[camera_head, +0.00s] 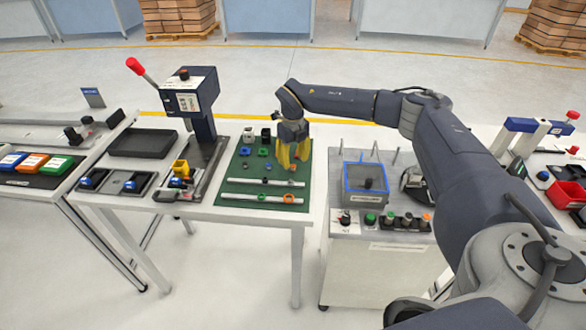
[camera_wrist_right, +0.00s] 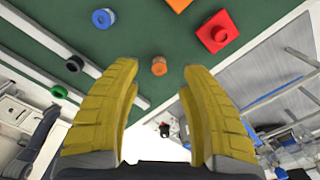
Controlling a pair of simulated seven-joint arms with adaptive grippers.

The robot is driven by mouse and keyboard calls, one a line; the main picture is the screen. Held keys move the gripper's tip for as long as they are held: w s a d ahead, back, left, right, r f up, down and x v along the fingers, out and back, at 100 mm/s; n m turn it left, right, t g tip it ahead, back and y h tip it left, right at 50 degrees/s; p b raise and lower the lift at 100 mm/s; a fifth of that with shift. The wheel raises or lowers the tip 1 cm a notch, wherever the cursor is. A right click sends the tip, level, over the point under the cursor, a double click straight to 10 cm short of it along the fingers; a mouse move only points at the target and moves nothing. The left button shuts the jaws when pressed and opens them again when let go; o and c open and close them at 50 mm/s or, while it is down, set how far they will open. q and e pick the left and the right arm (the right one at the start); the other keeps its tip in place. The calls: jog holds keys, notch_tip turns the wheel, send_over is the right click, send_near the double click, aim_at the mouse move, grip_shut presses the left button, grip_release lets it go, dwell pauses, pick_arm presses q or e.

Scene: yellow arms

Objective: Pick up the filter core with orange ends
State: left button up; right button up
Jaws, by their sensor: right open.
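A small round orange part (camera_wrist_right: 159,66), which looks like the filter core with orange ends, stands on the green mat (camera_wrist_right: 140,40) in the right wrist view. Only its orange top and part of its side show. My right gripper (camera_wrist_right: 160,72) is open, its yellow fingers on either side of the part in the picture, apart from it. My left gripper is not in view.
In the right wrist view a blue ring (camera_wrist_right: 103,18), a red block (camera_wrist_right: 217,34) and a green part (camera_wrist_right: 59,92) lie around. Two white rails (camera_head: 262,199) cross the mat. A lever press (camera_head: 192,98) stands left; a blue-rimmed bin (camera_head: 366,183) stands right.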

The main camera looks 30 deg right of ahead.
aim_at(293, 166)
notch_tip(293, 166, down, 4)
jog(key=shift+r, duration=0.25)
jog(key=shift+c, duration=0.4)
grip_shut()
